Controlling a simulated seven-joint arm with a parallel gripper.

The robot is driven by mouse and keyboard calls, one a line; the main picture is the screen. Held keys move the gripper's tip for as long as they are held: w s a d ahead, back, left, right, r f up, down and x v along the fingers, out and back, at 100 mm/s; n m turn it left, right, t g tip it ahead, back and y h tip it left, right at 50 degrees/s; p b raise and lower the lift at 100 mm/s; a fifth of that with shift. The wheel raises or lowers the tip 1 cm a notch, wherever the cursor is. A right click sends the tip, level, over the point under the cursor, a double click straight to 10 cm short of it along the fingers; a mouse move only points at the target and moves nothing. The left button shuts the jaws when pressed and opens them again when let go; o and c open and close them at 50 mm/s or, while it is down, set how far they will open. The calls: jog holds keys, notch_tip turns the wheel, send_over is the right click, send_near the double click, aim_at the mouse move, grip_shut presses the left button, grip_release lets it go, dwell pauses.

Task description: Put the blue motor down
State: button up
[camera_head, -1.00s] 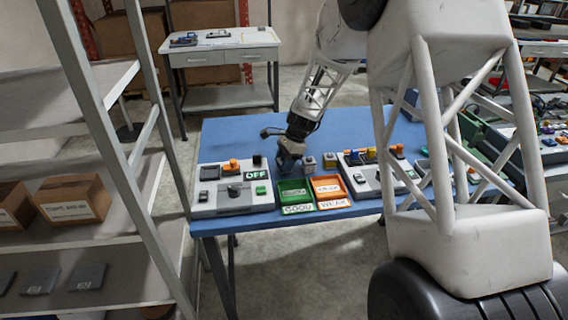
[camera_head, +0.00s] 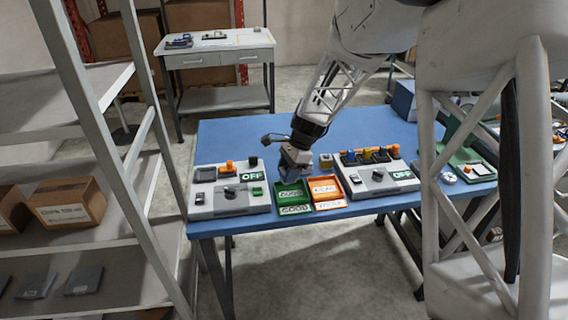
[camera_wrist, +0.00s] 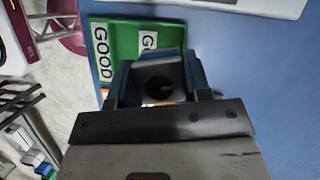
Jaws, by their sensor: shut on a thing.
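My gripper (camera_head: 296,158) is over the blue table (camera_head: 240,130), at the back edge of the green tray (camera_head: 294,211) marked GOOD. In the wrist view my gripper (camera_wrist: 160,85) is shut on the motor (camera_wrist: 160,80), a block with a grey and dark face and a round dark opening. Its blue colour is hard to tell from the bluish fingers beside it. The green tray (camera_wrist: 115,30) lies beyond the motor in that view, partly covered by it. I cannot tell whether the motor touches the tray. The orange tray (camera_head: 328,205) marked WEAK sits right beside the green one.
A grey test box (camera_head: 230,202) with an OFF sign stands left of the trays. Another box (camera_head: 375,185) with several coloured parts stands right. A small grey-and-yellow block (camera_head: 326,161) sits behind the orange tray. A metal shelf (camera_head: 90,225) is at the left.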

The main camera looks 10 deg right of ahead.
jog(key=shift+s+d+r, duration=0.1)
jog(key=shift+s+r, duration=0.05)
jog(key=shift+s, duration=1.4)
jog(key=shift+s+d+r, duration=0.1)
jog(key=shift+s+r, duration=0.05)
jog(key=shift+s, duration=1.4)
jog(key=shift+a, duration=0.2)
jog(key=shift+w+a+r, duration=0.1)
jog(key=shift+a+r, duration=0.1)
jog(key=shift+a, duration=0.4)
jog(key=a+r+m, duration=0.1)
jog(key=a, duration=0.4)
jog(key=a+r, duration=0.1)
jog(key=a, duration=0.5)
jog(key=s+a+r+m+t, duration=0.1)
jog(key=a+r, duration=0.1)
jog(key=a, duration=0.4)
jog(key=shift+s+m, duration=0.1)
jog(key=shift+m, duration=0.2)
jog(key=shift+s+a+r, duration=0.1)
jog(key=shift+s+a, duration=0.05)
jog(key=shift+a, duration=0.5)
